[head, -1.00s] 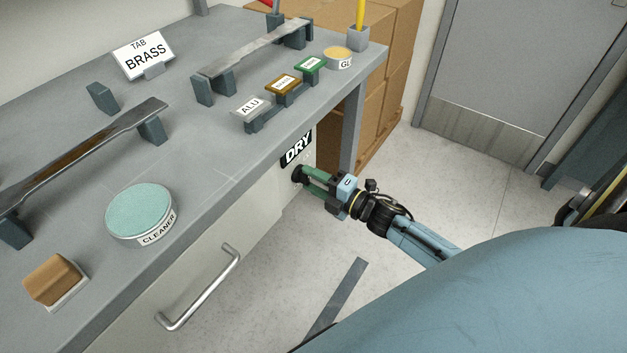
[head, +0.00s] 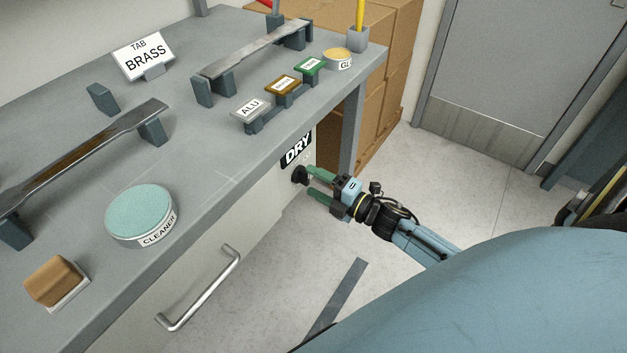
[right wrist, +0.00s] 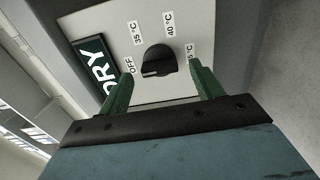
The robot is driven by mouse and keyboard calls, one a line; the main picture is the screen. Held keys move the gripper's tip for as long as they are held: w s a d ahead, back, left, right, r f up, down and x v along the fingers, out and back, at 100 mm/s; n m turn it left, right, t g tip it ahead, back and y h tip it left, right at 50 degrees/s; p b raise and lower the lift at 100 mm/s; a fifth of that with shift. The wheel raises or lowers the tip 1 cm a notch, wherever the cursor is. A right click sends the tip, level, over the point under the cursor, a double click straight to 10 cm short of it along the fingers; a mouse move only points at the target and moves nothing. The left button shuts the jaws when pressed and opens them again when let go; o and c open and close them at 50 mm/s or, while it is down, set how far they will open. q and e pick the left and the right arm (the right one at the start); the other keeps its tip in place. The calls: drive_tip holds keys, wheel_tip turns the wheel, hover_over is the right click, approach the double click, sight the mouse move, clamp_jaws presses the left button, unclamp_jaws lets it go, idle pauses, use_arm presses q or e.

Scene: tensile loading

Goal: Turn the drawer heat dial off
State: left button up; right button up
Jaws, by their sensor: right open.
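The black heat dial (head: 300,175) sits on the drawer front just below the DRY sign (head: 297,149). In the right wrist view the dial (right wrist: 158,62) has labels OFF, 35 °C, 40 °C and a partly hidden one around it. Its pale pointer mark is on the left side, toward the OFF label (right wrist: 129,66). My right gripper (head: 314,183) is open, with its green fingers apart in front of the dial. In the right wrist view its fingers (right wrist: 159,87) stand on either side of the dial, not touching it. My left gripper is not in view.
The drawer handle (head: 200,290) is lower left on the cabinet front. The bench top (head: 215,180) above holds a cleaner tin (head: 140,212), metal bars on supports and small label blocks. Cardboard boxes (head: 385,80) stand behind the bench leg. The floor to the right is open.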

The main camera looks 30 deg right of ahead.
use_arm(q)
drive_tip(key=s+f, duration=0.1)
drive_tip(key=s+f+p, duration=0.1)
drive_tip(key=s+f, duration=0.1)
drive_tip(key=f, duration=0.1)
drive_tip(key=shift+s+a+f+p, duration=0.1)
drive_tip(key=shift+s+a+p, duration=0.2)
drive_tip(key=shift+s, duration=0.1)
use_arm(e)
drive_tip(key=v, duration=1.2)
